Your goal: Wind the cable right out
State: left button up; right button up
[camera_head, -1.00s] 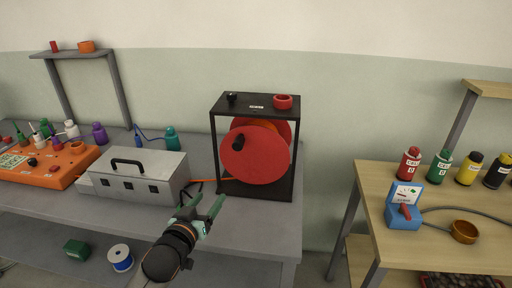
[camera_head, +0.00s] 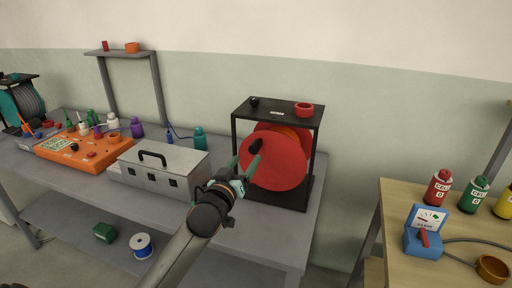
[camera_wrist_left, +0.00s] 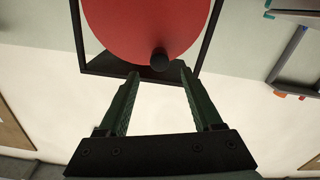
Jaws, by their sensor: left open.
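The red cable reel (camera_head: 275,164) stands in a black frame (camera_head: 315,165) on the grey bench. A black crank knob (camera_head: 255,146) sticks out at the disc's upper left. My left gripper (camera_head: 247,158) is open and empty in front of the disc, its fingertips just below the knob in the head view. In the left wrist view the knob (camera_wrist_left: 159,61) lies just beyond and between the open fingertips (camera_wrist_left: 160,73), not visibly touched. My right gripper is out of view.
A grey metal case (camera_head: 165,169) and an orange panel (camera_head: 82,154) with bottles stand left on the bench. A black knob and red ring (camera_head: 304,109) sit on the frame's top. A teal reel (camera_head: 28,100) stands far left. A wooden table (camera_head: 395,200) is at right.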

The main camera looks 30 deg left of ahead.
aim_at(252, 151)
pick_arm(q)
jog(key=x, duration=0.8)
jog(key=shift+w, duration=0.25)
jog(key=shift+c, duration=0.4)
grip_shut()
dwell(0.7)
